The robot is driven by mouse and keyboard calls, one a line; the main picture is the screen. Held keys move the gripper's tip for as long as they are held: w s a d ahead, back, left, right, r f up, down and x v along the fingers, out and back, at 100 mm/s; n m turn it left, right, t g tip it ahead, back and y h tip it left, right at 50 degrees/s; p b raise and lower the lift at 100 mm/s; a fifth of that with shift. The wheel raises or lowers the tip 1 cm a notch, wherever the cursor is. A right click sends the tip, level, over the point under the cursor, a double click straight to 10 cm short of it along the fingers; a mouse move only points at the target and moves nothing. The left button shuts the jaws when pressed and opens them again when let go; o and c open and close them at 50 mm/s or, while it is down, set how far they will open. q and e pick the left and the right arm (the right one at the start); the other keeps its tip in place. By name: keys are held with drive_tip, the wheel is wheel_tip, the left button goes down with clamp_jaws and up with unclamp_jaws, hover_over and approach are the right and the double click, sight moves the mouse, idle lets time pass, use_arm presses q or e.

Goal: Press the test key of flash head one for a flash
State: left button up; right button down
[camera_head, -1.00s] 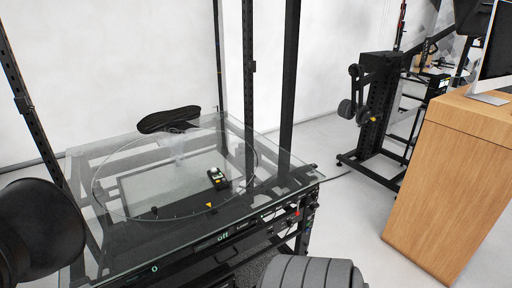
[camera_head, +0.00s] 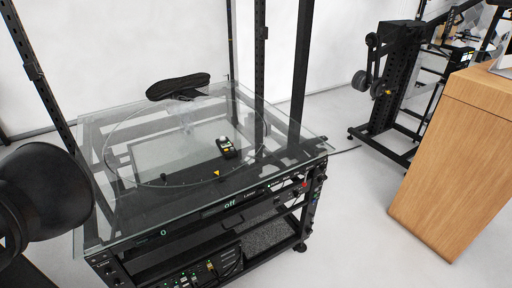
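I cannot clearly identify flash head one or its test key. A large black rounded shape (camera_head: 48,195) fills the left edge; I cannot tell whether it is a lamp head or something else, and no key shows on it. The glass-topped turntable (camera_head: 100,225) stands in the middle. Its front edge carries a green "off" display (camera_head: 231,205), a "0" display and small knobs at the right corner. Neither of my grippers is in view.
A black shoe (camera_head: 178,86) sits on a clear stand on the glass. A small black device with a yellow part (camera_head: 228,149) lies near it. Dark uprights rise beside the table. A black stand (camera_head: 388,75) and a wooden desk (camera_head: 455,150) stand right, with clear floor between.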

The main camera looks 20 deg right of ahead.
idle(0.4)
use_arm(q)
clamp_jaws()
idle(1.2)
